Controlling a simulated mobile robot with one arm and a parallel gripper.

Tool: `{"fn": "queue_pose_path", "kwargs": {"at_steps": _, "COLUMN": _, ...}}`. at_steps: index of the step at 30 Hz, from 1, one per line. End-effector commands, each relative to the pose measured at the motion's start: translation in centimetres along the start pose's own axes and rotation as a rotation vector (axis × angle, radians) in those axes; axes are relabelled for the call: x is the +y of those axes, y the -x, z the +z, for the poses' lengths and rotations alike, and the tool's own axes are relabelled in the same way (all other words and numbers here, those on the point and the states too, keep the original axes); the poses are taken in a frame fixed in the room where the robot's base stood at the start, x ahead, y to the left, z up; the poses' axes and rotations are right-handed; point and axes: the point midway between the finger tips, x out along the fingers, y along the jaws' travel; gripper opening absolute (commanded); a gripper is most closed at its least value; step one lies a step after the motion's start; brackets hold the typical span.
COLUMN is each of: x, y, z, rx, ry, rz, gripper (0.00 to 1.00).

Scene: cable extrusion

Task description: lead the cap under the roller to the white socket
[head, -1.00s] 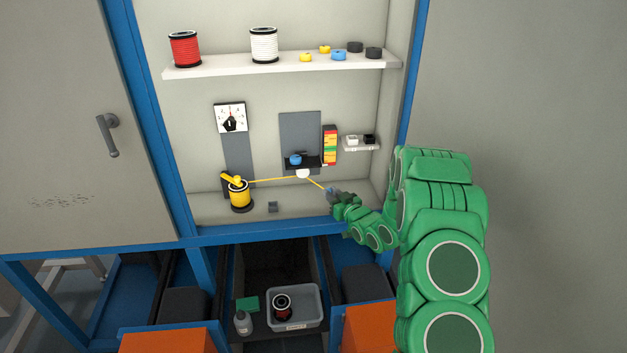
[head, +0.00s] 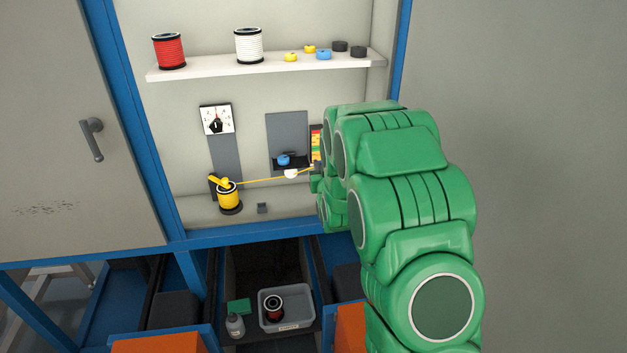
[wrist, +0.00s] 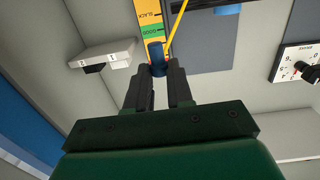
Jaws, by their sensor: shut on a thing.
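My gripper (wrist: 160,76) is shut on the dark blue cap (wrist: 157,56) in the wrist view. The yellow cable (wrist: 178,28) runs up and away from the cap there. In the head view the cable (head: 262,179) runs from the yellow spool (head: 230,196) past the white roller (head: 291,174) to my gripper, mostly hidden behind my arm. I cannot tell whether it passes over or under the roller. The white socket (wrist: 118,63) sits on a small bracket left of my gripper in the wrist view; my arm hides it in the head view.
A black socket (wrist: 94,68) is beside the white one. A coloured gauge strip (wrist: 151,22) is right behind the cap. A dial (head: 217,120) is on the back wall. A shelf (head: 200,72) with spools is above. A grey bin (head: 262,298) is below.

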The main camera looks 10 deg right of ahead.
Motion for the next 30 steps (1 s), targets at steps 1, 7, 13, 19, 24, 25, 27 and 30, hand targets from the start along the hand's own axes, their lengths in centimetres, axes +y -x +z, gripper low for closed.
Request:
{"fn": "queue_pose_path", "kwargs": {"at_steps": 1, "x": 1.4, "y": -0.5, "z": -1.8, "rx": 0.012, "ry": -0.001, "rz": 0.019, "gripper": 0.0}}
{"fn": "queue_pose_path", "kwargs": {"at_steps": 7, "x": 5.5, "y": -1.6, "z": -6.0, "rx": 0.006, "ry": -0.003, "rz": 0.065, "gripper": 0.0}}
{"fn": "queue_pose_path", "kwargs": {"at_steps": 13, "x": 7.8, "y": -2.1, "z": -8.6, "rx": 0.005, "ry": -0.001, "rz": 0.09, "gripper": 0.0}}
{"fn": "queue_pose_path", "kwargs": {"at_steps": 19, "x": 8.3, "y": -2.3, "z": -9.2, "rx": 0.004, "ry": 0.0, "rz": 0.096, "gripper": 0.0}}
{"fn": "queue_pose_path", "kwargs": {"at_steps": 24, "x": 8.3, "y": -3.1, "z": -9.0, "rx": 0.004, "ry": 0.0, "rz": 0.095, "gripper": 0.0}}
{"fn": "queue_pose_path", "kwargs": {"at_steps": 25, "x": 8.2, "y": -3.2, "z": -9.0, "rx": 0.003, "ry": 0.0, "rz": 0.095, "gripper": 0.0}}
{"fn": "queue_pose_path", "kwargs": {"at_steps": 27, "x": 8.2, "y": -3.7, "z": -8.9, "rx": 0.003, "ry": 0.0, "rz": 0.095, "gripper": 0.0}}
{"fn": "queue_pose_path", "kwargs": {"at_steps": 30, "x": 8.2, "y": -4.5, "z": -8.9, "rx": 0.002, "ry": 0.0, "rz": 0.095, "gripper": 0.0}}
